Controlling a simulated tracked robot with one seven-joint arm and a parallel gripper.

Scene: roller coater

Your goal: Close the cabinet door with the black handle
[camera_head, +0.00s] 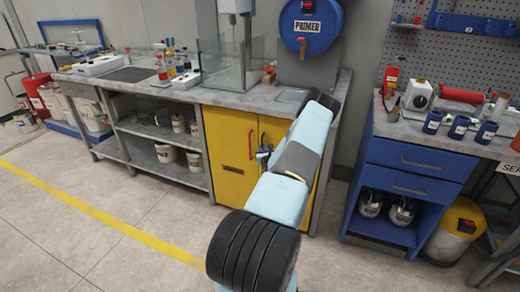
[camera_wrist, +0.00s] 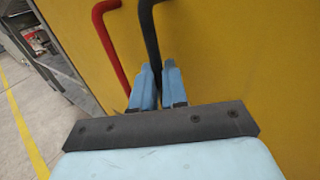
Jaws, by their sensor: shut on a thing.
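The yellow cabinet has a left door (camera_head: 227,152) with a red handle (camera_head: 250,145), and a right door (camera_head: 273,130) mostly hidden behind my arm. In the wrist view, the black handle (camera_wrist: 149,35) runs down between the blue fingers of my gripper (camera_wrist: 157,90), which is shut on it. The red handle (camera_wrist: 109,45) is just to its left and apart from the fingers. In the head view my gripper (camera_head: 264,155) is at the front of the cabinet, and the black handle is hard to make out. I cannot tell how far the right door is ajar.
Open grey shelves (camera_head: 160,132) with cans stand left of the cabinet. A blue drawer unit (camera_head: 412,170) stands to the right, across a narrow gap. A blue primer drum (camera_head: 310,25) hangs above the worktop. The floor (camera_head: 150,235) in front is clear.

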